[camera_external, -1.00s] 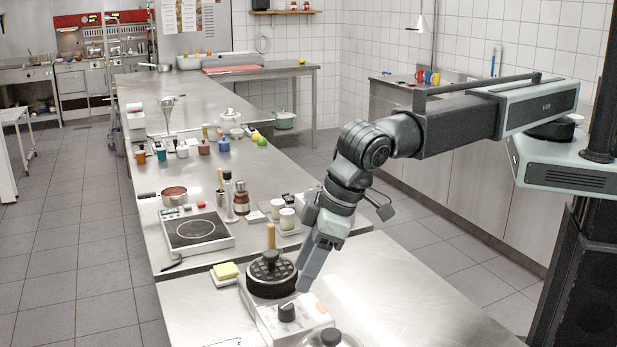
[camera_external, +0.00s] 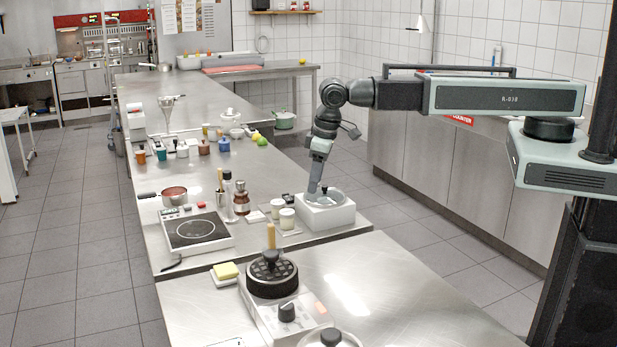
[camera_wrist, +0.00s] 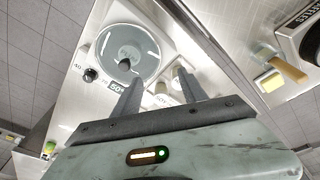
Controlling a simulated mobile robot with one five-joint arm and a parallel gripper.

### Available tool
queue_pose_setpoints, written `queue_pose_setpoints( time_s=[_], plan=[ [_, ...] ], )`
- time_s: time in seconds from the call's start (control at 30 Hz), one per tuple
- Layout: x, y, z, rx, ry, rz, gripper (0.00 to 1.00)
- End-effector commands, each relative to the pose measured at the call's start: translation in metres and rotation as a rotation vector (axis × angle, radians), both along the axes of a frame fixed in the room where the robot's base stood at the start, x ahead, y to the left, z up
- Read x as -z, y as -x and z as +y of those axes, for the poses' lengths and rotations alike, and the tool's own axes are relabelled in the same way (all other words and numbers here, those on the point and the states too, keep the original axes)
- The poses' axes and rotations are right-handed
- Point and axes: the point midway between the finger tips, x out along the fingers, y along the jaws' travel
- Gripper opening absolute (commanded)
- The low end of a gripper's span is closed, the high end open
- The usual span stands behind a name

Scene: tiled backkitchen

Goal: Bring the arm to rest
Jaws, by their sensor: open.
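The lidded device (camera_wrist: 128,50) lies beyond the fingertips there. I cannot tell whether a fingertip touches it.
A black-topped device (camera_external: 272,276) stands nearer the camera. Floor lies between the counters.

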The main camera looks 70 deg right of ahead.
Motion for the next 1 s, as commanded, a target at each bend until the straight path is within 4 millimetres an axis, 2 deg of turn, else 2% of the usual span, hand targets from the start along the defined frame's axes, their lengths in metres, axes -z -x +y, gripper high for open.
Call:
queue_pose_setpoints(
  time_s=[0.03, 0.1, 0.27, 0.4, 0.47, 0.6, 0.73, 1.0],
  plan=[
    [0.001, 0.008, -0.044, 0.032, -0.001, 0.018, 0.50],
    [0.002, 0.015, -0.090, 0.058, -0.005, 0.041, 0.50],
    [0.003, 0.042, -0.178, 0.113, -0.019, 0.088, 0.50],
    [0.004, 0.073, -0.244, 0.159, -0.041, 0.122, 0.50],
    [0.035, 0.075, -0.238, 0.148, -0.039, 0.140, 0.50],
    [0.061, 0.085, -0.237, 0.147, -0.035, 0.173, 0.50],
    [0.070, 0.091, -0.236, 0.147, -0.034, 0.190, 0.50],
    [0.067, 0.091, -0.236, 0.147, -0.033, 0.193, 0.50]
  ],
)
